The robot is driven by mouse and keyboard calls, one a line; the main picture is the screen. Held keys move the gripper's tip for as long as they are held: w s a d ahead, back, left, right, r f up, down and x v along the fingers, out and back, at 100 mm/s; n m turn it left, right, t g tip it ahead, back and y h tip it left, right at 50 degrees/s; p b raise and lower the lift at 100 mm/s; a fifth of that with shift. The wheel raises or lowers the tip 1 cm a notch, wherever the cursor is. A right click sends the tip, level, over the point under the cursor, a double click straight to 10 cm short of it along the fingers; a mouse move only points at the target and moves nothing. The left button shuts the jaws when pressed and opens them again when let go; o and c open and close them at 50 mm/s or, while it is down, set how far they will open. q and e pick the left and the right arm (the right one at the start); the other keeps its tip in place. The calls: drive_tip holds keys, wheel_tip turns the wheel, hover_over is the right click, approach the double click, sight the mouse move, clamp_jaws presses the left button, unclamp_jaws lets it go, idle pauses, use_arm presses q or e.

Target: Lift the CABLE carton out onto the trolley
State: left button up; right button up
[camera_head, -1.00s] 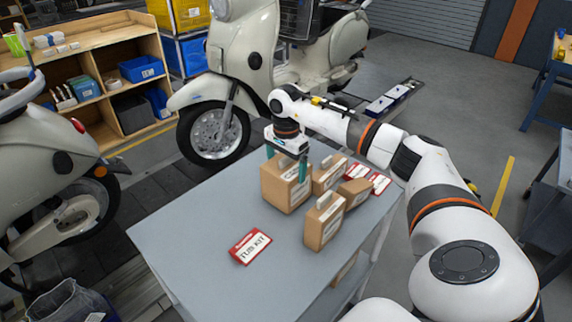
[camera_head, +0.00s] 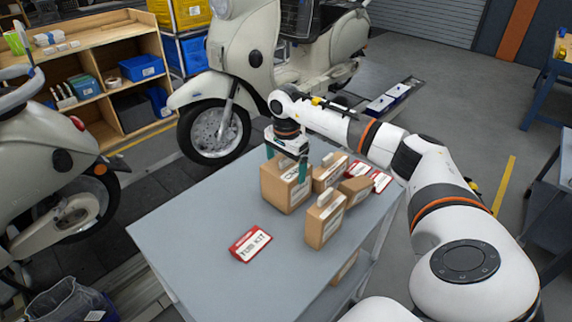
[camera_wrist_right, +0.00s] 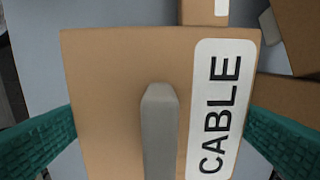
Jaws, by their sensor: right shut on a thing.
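The CABLE carton (camera_head: 285,192) is a brown box with a grey raised handle and a white label on top. It stands at the back of a grey-topped stand (camera_head: 200,235), which may be the trolley. My right gripper (camera_head: 287,164) is above it with its green fingers down on two opposite sides. In the right wrist view the CABLE carton (camera_wrist_right: 110,110) fills the middle, its label readable, with a finger at each side. The gripper is shut on the carton. I cannot tell whether its base touches the top. My left gripper is not in view.
Close to its right stand other cartons: one behind (camera_head: 328,174), one at right (camera_head: 356,190) and one in front (camera_head: 323,222). A red and white kit card (camera_head: 250,245) lies left of centre. Scooters stand behind and left.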

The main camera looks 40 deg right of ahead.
idle(0.3)
drive_tip(key=o, duration=1)
drive_tip(key=shift+r, duration=0.1)
drive_tip(key=shift+r, duration=0.35)
wheel_tip(320, 180, up, 10)
drive_tip(key=b, duration=0.2)
drive_tip(key=shift+f+b, duration=0.2)
drive_tip(key=shift+b, duration=0.15)
drive_tip(key=shift+r, duration=0.75)
